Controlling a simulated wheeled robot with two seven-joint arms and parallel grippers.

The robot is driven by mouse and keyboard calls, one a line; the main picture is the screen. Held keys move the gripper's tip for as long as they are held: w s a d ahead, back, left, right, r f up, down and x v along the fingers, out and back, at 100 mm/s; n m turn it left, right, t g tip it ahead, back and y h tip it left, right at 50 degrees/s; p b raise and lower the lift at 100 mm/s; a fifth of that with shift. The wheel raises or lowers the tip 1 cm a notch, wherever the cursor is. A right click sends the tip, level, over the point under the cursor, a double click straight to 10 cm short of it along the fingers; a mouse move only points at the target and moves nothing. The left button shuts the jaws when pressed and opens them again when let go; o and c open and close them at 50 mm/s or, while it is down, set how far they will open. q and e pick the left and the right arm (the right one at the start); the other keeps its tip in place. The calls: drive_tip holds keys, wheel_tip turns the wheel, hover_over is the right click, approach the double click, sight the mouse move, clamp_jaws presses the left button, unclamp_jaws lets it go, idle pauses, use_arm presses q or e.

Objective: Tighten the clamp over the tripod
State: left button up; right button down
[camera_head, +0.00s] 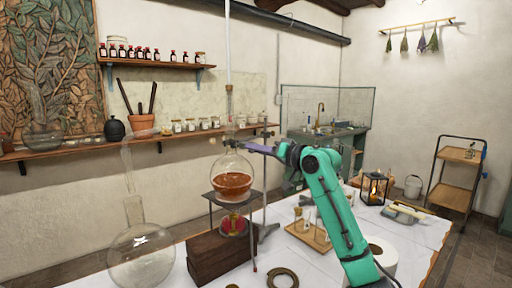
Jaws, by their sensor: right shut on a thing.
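A round flask (232,180) with amber liquid sits on the black tripod (211,202). A red-orange burner (233,225) shows under it. A thin upright stand rod (265,185) rises just right of the tripod. A purple clamp (260,148) reaches level from the rod area toward the flask's neck. My right gripper (279,151), on the green arm, is shut on the clamp's right end. Whether the clamp's jaw touches the neck is too small to tell. My left gripper is out of view.
A wooden block (215,257) stands before the tripod. A clear long-necked flask (141,255) stands front left. A metal ring (283,278), a rack of vials (310,236), a white roll (382,254) and a lantern (374,187) are also on the table.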

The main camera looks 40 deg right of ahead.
drive_tip(key=shift+r+m+p, duration=0.15)
drive_tip(key=shift+m+p, duration=2.8)
drive_tip(key=shift+m, duration=2.45)
drive_tip(key=c, duration=0.9)
unclamp_jaws()
drive_tip(key=shift+s, duration=0.1)
